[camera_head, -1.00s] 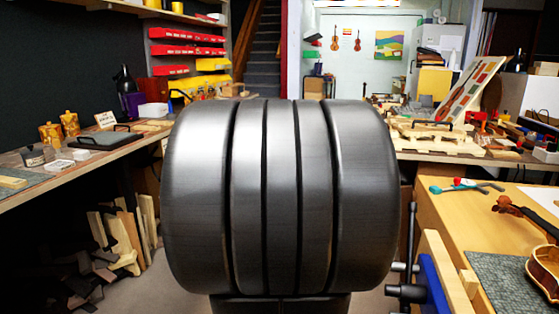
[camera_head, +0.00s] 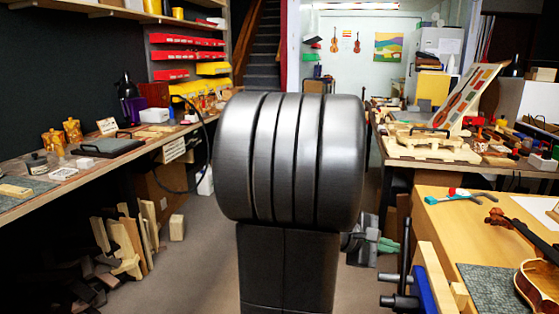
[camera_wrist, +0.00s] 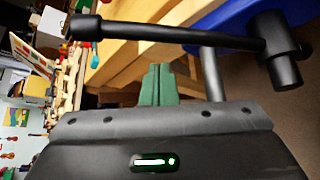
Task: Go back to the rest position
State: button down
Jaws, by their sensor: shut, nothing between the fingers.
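My gripper (camera_head: 388,246) shows in the head view low, just right of my arm, with its green fingers pointing right towards the workbench vise. In the wrist view its green fingers (camera_wrist: 158,86) are together and hold nothing. The gripper is apart from the bench, and nothing visible touches the fingers.
The workbench (camera_head: 455,215) at right carries a violin (camera_head: 535,285) and a dark mat (camera_head: 490,290). Its blue vise (camera_head: 433,283) has a black handle (camera_wrist: 170,32) close ahead of the gripper. A side counter (camera_head: 100,165) runs along the left. The floor (camera_head: 200,255) between is partly clear.

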notch_tip(320, 180, down, 8)
jog(key=w+n+g+y+p, duration=0.2)
jog(key=n+g+p, duration=0.2)
jog(key=p, duration=1.1)
jog(key=shift+w+d+r+g, duration=0.25)
jog(key=shift+w+d+g, duration=0.1)
jog(key=shift+g, duration=0.15)
jog(key=shift+a, duration=0.1)
